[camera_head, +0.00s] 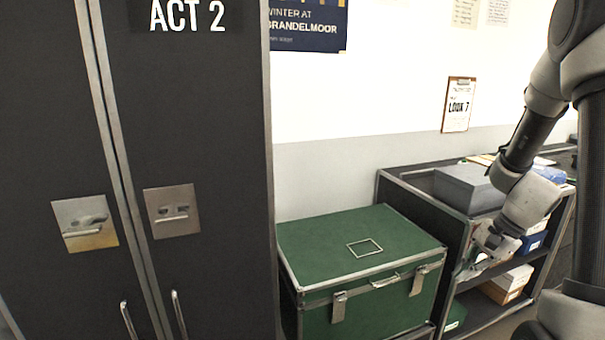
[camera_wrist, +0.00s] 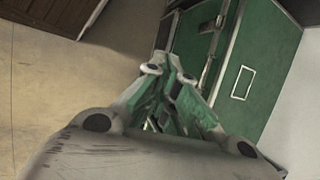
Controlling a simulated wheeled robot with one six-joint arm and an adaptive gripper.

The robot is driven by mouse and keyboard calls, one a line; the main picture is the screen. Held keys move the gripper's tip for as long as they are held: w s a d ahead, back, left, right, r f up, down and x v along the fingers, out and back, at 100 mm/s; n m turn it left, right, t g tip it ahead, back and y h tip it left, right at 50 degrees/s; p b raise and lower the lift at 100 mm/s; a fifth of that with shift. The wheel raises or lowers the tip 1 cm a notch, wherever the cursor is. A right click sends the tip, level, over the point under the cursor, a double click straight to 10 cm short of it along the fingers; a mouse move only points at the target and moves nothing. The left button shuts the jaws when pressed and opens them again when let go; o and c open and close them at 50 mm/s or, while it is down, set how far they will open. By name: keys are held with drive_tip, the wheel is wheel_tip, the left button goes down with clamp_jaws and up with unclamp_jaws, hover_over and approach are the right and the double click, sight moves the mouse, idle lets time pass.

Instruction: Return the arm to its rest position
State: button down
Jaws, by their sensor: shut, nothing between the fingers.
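My gripper (camera_head: 466,274) is at the right in the head view, at the end of my arm, which comes down from the upper right. It is in front of the shelf unit and just right of the green trunk (camera_head: 330,236). In the wrist view my gripper (camera_wrist: 176,70) points toward the trunk (camera_wrist: 262,62), with its fingers together and nothing between them. I cannot tell how much space lies between the fingertips and the trunk.
A dark shelf unit (camera_head: 407,190) stands right of the trunk, with a grey box (camera_head: 468,187) on top and boxes (camera_head: 508,282) below. A tall dark wardrobe (camera_head: 200,120) fills the left. Bare floor (camera_wrist: 70,95) shows left in the wrist view.

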drive_tip(key=s+a+r+n+t+h, duration=0.1)
drive_tip(key=s+a+r+n+h, duration=0.1)
drive_tip(key=s+r+n, duration=0.4)
drive_tip(key=s+a+r+n+t+h, duration=0.1)
drive_tip(key=s+r+n+t+h, duration=0.1)
drive_tip(key=s+r+n, duration=0.5)
drive_tip(key=s+r+h, duration=0.1)
drive_tip(key=s+r, duration=0.3)
drive_tip(key=r, duration=0.5)
drive_tip(key=shift+s+a+r+n, duration=0.25)
drive_tip(key=shift+a+n, duration=0.05)
drive_tip(key=shift+a, duration=0.1)
